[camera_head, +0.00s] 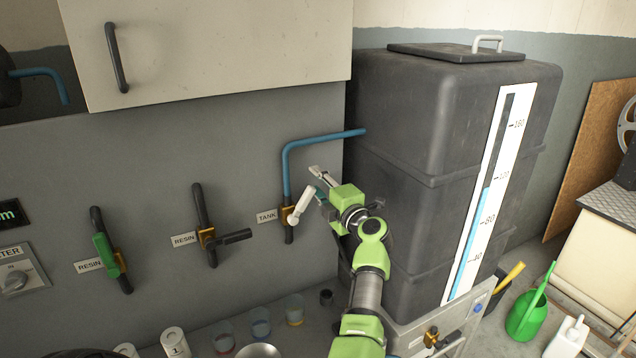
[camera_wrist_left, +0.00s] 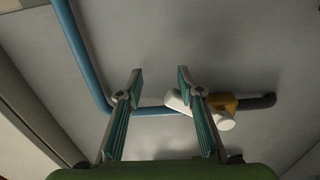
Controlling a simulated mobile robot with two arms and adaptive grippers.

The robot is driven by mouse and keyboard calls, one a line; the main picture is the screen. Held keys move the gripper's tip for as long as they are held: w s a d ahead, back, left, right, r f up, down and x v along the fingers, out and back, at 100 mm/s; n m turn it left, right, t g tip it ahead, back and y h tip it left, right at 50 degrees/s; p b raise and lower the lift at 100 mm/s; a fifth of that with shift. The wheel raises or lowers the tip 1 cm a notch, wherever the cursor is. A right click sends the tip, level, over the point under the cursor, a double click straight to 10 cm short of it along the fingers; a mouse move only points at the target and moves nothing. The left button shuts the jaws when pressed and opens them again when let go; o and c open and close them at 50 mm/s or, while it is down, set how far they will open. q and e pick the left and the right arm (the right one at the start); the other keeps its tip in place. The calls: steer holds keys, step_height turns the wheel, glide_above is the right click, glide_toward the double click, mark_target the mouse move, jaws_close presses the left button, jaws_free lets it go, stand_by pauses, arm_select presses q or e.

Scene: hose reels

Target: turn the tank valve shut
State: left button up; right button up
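The tank valve has a brass body (camera_head: 287,215) on a pipe in the grey wall panel, beside a TANK label (camera_head: 267,216). Its white lever (camera_head: 301,206) slants up to the right, at an angle to the upright pipe. My left gripper (camera_head: 316,183) is open and empty, just right of the lever's upper end. In the left wrist view, the gripper (camera_wrist_left: 160,75) has its fingers spread. The white lever (camera_wrist_left: 226,121) passes behind one finger, its end showing between the fingers; I cannot tell whether they touch. My right gripper is not in view.
A blue pipe (camera_head: 286,165) runs above the valve to the dark tank (camera_head: 400,120), close to my arm's right. Two RESIN valves, with a green lever (camera_head: 105,255) and a black lever (camera_head: 235,237), are left. Several cups, including a yellow-based one (camera_head: 295,311), stand below.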

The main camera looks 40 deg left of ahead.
arm_select(q)
steer(key=shift+r, duration=0.3)
